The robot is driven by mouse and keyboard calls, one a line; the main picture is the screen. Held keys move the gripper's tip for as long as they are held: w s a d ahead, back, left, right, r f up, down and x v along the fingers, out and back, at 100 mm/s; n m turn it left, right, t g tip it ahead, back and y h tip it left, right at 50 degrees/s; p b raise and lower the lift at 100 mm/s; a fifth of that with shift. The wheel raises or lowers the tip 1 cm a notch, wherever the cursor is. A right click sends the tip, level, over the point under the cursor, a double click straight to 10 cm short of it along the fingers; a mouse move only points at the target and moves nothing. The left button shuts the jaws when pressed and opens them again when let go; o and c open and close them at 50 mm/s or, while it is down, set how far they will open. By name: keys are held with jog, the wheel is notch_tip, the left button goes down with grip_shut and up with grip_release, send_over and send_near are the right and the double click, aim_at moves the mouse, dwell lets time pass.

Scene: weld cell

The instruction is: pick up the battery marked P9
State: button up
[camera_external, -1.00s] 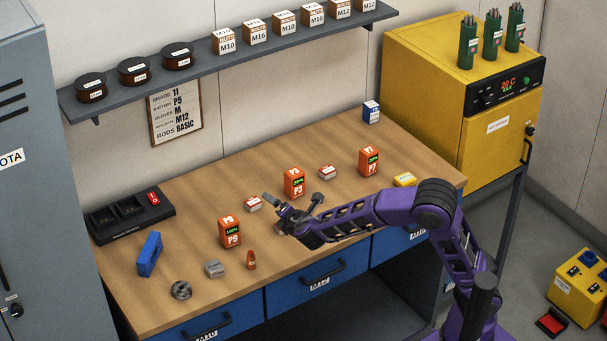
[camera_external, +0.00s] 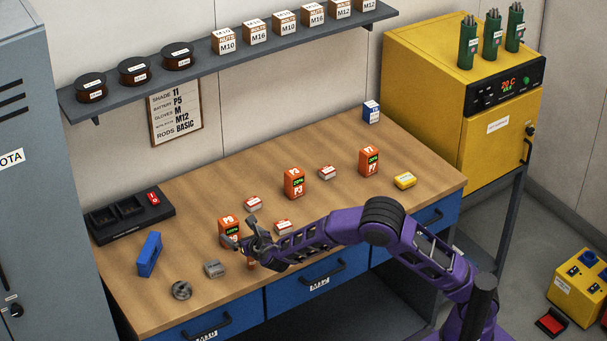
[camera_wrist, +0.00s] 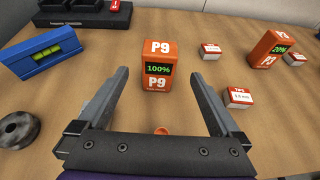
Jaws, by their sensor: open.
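The battery marked P9 (camera_wrist: 157,66) is an orange block with a green 100% display, standing upright on the workbench. In the wrist view it is centred just beyond my fingertips. In the external view the P9 battery (camera_external: 228,226) is partly hidden behind my gripper (camera_external: 244,232). In the wrist view my gripper (camera_wrist: 160,82) is open and empty, with one finger to the left and one to the right of the battery's line. I see no contact with the battery.
Another battery, P3 (camera_external: 293,183), and P7 (camera_external: 368,161) stand to the right. Small red-and-white boxes (camera_wrist: 238,98) lie nearby. A blue level (camera_wrist: 46,53), a grey ring (camera_wrist: 19,130) and a black charger (camera_external: 130,213) are left. A small orange piece (camera_wrist: 161,131) is between my fingers.

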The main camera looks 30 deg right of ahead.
aim_at(232, 228)
jog(key=x, duration=0.8)
jog(key=shift+w+r+p, duration=0.1)
jog(key=shift+w+p, duration=0.05)
jog(key=shift+p, duration=0.2)
grip_shut()
